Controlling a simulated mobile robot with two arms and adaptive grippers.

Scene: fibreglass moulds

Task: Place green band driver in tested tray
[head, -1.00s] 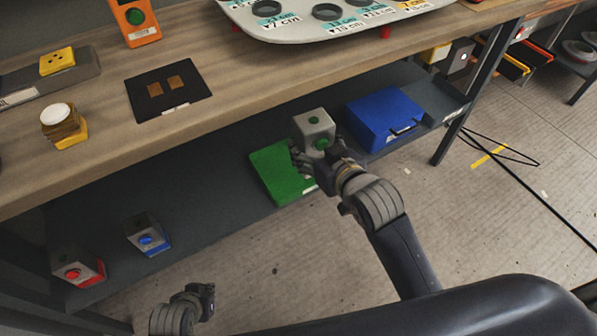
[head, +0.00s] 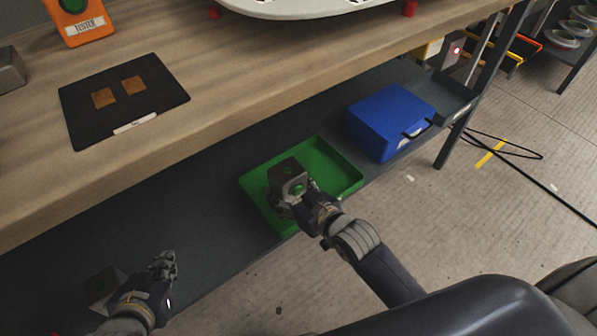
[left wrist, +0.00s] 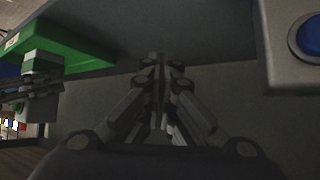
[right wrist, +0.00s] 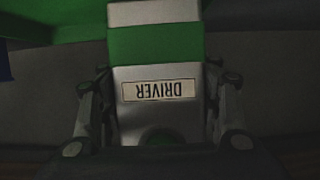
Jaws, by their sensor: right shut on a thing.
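The green band driver (head: 285,172) is a grey box with a green button. In the right wrist view its green band (right wrist: 155,43) and upside-down DRIVER label show. My right gripper (head: 287,203) is shut on it, one finger at each side. The driver is over the left part of the green tray (head: 345,172) on the lower shelf. I cannot tell whether its base touches the tray floor. No label on the tray is readable. My left gripper (head: 168,264) is empty, its fingers together (left wrist: 165,75), left of the tray.
A blue case (head: 385,118) stands right of the tray. A grey box (head: 102,287) is beside my left gripper; a blue-buttoned box (left wrist: 292,55) shows in the left wrist view. The workbench edge (head: 200,134) overhangs the shelf.

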